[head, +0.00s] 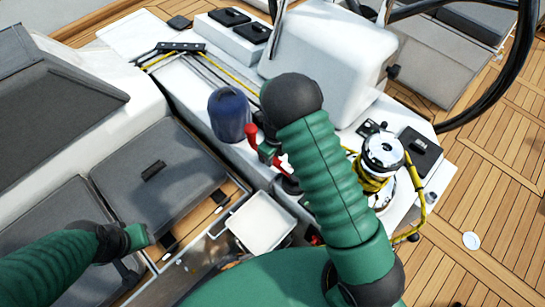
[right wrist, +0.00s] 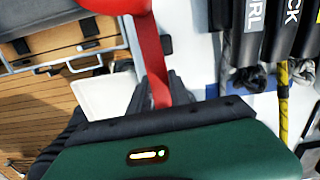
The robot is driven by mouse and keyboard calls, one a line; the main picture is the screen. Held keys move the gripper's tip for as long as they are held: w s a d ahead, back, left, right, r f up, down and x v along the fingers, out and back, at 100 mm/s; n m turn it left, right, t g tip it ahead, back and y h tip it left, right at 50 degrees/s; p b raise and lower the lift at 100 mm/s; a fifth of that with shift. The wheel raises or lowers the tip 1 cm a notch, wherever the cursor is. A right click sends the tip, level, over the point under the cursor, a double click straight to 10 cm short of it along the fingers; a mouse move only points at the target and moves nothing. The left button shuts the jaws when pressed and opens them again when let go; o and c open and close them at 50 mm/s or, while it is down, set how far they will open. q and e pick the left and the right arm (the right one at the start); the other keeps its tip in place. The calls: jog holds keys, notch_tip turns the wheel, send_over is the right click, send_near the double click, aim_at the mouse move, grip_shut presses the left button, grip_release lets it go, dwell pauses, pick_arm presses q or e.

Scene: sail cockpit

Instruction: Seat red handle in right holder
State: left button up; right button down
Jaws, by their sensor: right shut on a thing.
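The red handle (head: 251,133) is in my right gripper (head: 268,153), left of my dark wrist joint in the head view. In the right wrist view the handle's flat red shaft (right wrist: 151,55) runs down between the dark fingers (right wrist: 163,92), with a round red knob (right wrist: 115,4) at the top edge. The gripper is shut on the shaft. The handle's lower end is hidden behind the gripper. I cannot make out the right holder for certain. My left gripper (head: 137,238) is at the lower left over the grey seat, with its fingers unclear.
A winch (head: 382,157) with yellow rope is to the right. A white tray (head: 261,223) is below. Rope clutches (right wrist: 285,35) line the right of the wrist view.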

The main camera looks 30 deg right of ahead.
jog(key=shift+f, duration=0.5)
dwell(0.5)
jog(key=c, duration=1.1)
grip_release()
jog(key=shift+a, duration=0.1)
jog(key=o, duration=0.5)
jog(key=shift+c, duration=0.2)
jog(key=shift+r, duration=0.1)
notch_tip(320, 180, up, 9)
jog(key=p, duration=0.8)
